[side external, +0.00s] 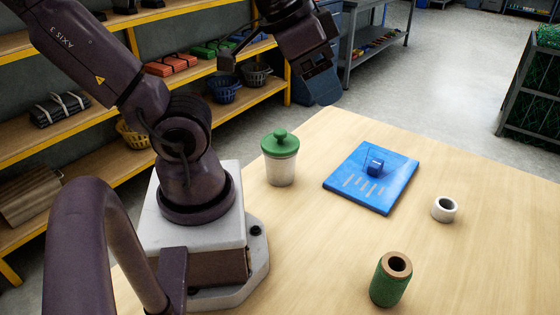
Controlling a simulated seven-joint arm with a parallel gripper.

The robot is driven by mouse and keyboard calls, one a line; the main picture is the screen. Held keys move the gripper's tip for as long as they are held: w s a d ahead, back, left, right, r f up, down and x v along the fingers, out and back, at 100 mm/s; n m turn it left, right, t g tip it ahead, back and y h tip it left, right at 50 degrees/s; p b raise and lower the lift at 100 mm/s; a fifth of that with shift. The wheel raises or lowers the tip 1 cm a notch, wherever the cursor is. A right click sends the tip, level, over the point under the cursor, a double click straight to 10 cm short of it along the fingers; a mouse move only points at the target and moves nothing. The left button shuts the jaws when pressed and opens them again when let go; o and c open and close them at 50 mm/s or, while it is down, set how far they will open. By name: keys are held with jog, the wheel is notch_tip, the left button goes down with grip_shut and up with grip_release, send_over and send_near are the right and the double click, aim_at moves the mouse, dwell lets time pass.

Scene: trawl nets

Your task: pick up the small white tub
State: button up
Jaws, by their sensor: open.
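A small white tub (444,209), short and round with a dark open top, stands on the right part of the wooden table. It is upright and apart from everything else. My gripper (275,60) is high at the top middle of the side view, far to the upper left of the tub. It is open, and I see nothing held in it.
A white jar with a green lid (281,166) stands near my base. A green twine spool (390,280) stands at the front. Wooden table (480,260) is clear around the tub.

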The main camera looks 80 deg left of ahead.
notch_tip(320, 180, down, 10)
jog(key=w+m+g+y, duration=0.1)
jog(key=w+m+g, duration=0.15)
jog(key=g, duration=0.35)
jog(key=m+g+y, duration=0.7)
jog(key=m+y, duration=0.3)
jog(key=y, duration=0.5)
send_near(284, 135)
jog(key=shift+m, duration=0.25)
jog(key=shift+x, duration=4.95)
grip_shut()
